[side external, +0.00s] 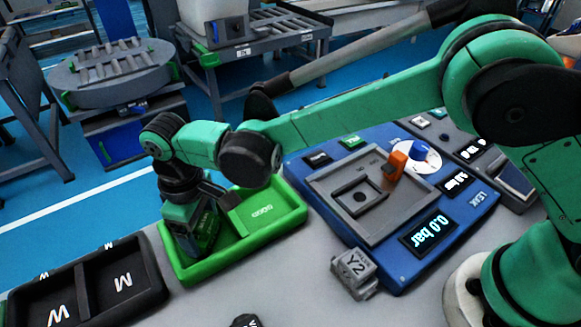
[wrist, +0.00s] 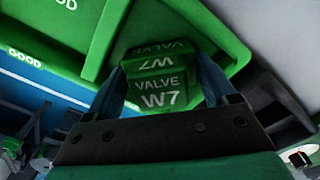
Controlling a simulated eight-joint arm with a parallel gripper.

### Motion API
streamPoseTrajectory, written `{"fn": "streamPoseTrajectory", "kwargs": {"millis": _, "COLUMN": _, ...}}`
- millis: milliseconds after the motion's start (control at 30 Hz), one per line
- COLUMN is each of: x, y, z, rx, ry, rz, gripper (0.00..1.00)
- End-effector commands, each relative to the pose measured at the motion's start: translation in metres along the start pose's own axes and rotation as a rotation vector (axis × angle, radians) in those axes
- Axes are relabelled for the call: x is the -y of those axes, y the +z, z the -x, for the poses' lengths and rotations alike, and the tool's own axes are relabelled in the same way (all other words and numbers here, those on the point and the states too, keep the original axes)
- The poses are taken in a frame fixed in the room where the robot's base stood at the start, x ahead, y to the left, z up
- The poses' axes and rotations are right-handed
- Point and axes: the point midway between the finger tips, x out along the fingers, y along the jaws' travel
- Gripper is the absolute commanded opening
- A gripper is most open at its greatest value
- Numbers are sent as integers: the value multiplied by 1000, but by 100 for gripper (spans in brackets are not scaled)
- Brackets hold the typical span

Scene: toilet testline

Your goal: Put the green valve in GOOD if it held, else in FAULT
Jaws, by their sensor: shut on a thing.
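The green valve (wrist: 162,88), marked VALVE W7, shows in the wrist view between the two fingers of my gripper (wrist: 165,75), which is shut on it. The green GOOD tray (wrist: 213,22) lies behind the valve there. In the side view my gripper (side external: 199,240) points down inside the left part of the GOOD tray (side external: 285,223); the valve is hard to make out there. I cannot tell whether the valve touches the tray floor. The blue leak tester (side external: 378,262) stands right of the tray, and its display (side external: 428,233) reads 0.0 bar. No FAULT tray is recognisable.
A grey valve (side external: 354,270) marked Y2 stands on the table by the tester's front corner. The tester has an orange lever (side external: 395,166) and an empty square nest (side external: 360,196). A dark tray (side external: 100,262) with W and M compartments lies left of the GOOD tray.

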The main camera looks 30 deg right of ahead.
Motion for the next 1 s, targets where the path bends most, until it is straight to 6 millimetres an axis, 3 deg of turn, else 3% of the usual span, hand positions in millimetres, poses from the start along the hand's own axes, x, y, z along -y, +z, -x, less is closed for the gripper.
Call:
{"fn": "streamPoseTrajectory", "kwargs": {"millis": 267, "x": 0, "y": 0, "z": -3, "rx": 0, "ry": 0, "rz": 0, "gripper": 7}}
{"fn": "streamPoseTrajectory", "kwargs": {"millis": 300, "x": 0, "y": 0, "z": -3, "rx": 0, "ry": 0, "rz": 0, "gripper": 87}}
{"fn": "streamPoseTrajectory", "kwargs": {"millis": 367, "x": 0, "y": 0, "z": -2, "rx": 0, "ry": 0, "rz": 0, "gripper": 100}}
{"fn": "streamPoseTrajectory", "kwargs": {"millis": 667, "x": 0, "y": 0, "z": 2, "rx": 0, "ry": 0, "rz": 0, "gripper": 100}}
{"fn": "streamPoseTrajectory", "kwargs": {"millis": 767, "x": 0, "y": 0, "z": 15, "rx": 0, "ry": 0, "rz": 0, "gripper": 100}}
{"fn": "streamPoseTrajectory", "kwargs": {"millis": 1000, "x": 0, "y": 0, "z": 70, "rx": 0, "ry": 0, "rz": 0, "gripper": 100}}
